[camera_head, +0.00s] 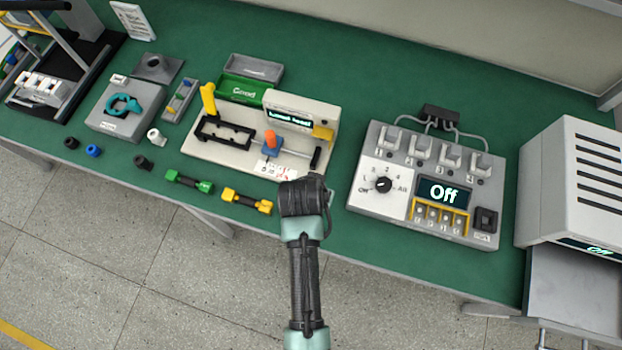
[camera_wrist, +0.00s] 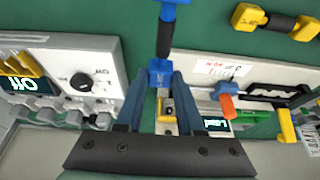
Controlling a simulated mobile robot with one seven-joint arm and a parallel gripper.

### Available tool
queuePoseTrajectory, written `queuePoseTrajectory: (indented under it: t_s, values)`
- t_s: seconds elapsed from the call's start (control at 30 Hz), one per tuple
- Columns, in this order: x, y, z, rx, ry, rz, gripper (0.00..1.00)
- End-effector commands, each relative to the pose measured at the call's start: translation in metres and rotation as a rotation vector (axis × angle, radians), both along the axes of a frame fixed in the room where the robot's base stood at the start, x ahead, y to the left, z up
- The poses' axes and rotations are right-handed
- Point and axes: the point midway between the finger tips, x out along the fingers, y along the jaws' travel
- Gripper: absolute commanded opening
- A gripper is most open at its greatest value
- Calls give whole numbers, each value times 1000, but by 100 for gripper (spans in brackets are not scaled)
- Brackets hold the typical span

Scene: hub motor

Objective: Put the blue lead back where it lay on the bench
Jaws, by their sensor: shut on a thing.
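The blue lead (camera_wrist: 165,38) has blue ends and a black middle. In the wrist view one blue end is between the fingertips of my gripper (camera_wrist: 159,78), which is shut on it; the rest extends toward the top of the picture. In the head view my gripper is hidden behind my dark wrist, over the bench (camera_head: 350,255) near its front edge, and the blue lead is hidden too. The yellow lead (camera_head: 246,201) and green lead (camera_head: 189,182) lie along the front edge, left of my wrist. Whether the blue lead touches the bench, I cannot tell.
A tester board (camera_head: 225,150) with a display stands behind and left of my wrist. A grey switch box (camera_head: 425,185) reading Off stands to the right. Small rings, including a blue ring (camera_head: 93,150), lie farther left. The green bench strip right of my wrist is clear.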

Motion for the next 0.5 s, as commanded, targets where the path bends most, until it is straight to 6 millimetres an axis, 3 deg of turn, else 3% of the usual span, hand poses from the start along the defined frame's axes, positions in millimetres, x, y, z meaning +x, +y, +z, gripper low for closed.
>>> queuePoseTrajectory:
  t_s: [0.1,0.5]
  values:
    - [0,0,-20,0,2,0,0]
    - [0,0,-65,-2,2,2,0]
